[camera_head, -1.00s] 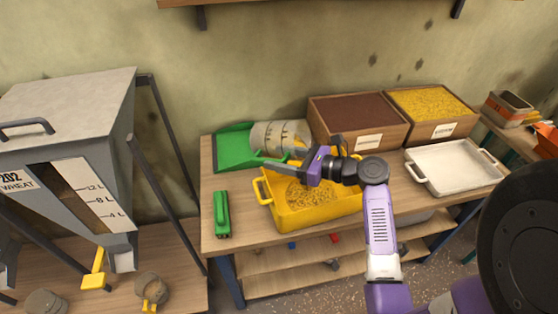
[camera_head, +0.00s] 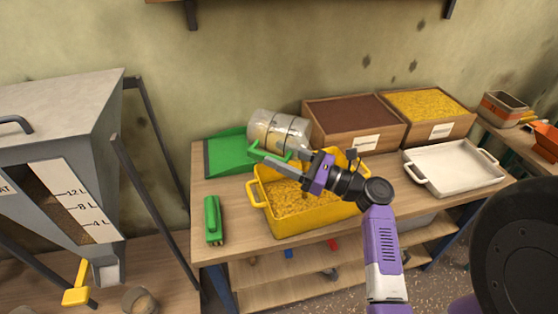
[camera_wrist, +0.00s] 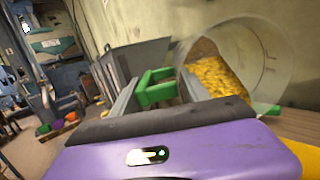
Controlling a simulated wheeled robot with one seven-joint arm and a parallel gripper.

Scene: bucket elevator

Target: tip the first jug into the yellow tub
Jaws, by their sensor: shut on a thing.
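My gripper (camera_head: 284,162) is shut on the green handle (camera_head: 268,156) of a clear jug (camera_head: 280,132). The jug is tipped far over on its side, above the back edge of the yellow tub (camera_head: 263,219). In the wrist view the jug (camera_wrist: 268,60) has its open mouth towards the camera, with yellow grain (camera_wrist: 218,76) still inside. The green handle (camera_wrist: 155,88) lies between my fingers there. The tub stands on the bench and holds yellow grain (camera_head: 300,198) over its floor. I cannot tell whether grain is falling.
A green tray (camera_head: 222,157) lies behind left, and a green-handled brush (camera_head: 212,218) lies left of the tub. Two wooden boxes, one brown-filled (camera_head: 352,118) and one yellow-filled (camera_head: 426,103), stand behind. A white tray (camera_head: 455,170) is right. A grey hopper (camera_head: 50,140) stands left.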

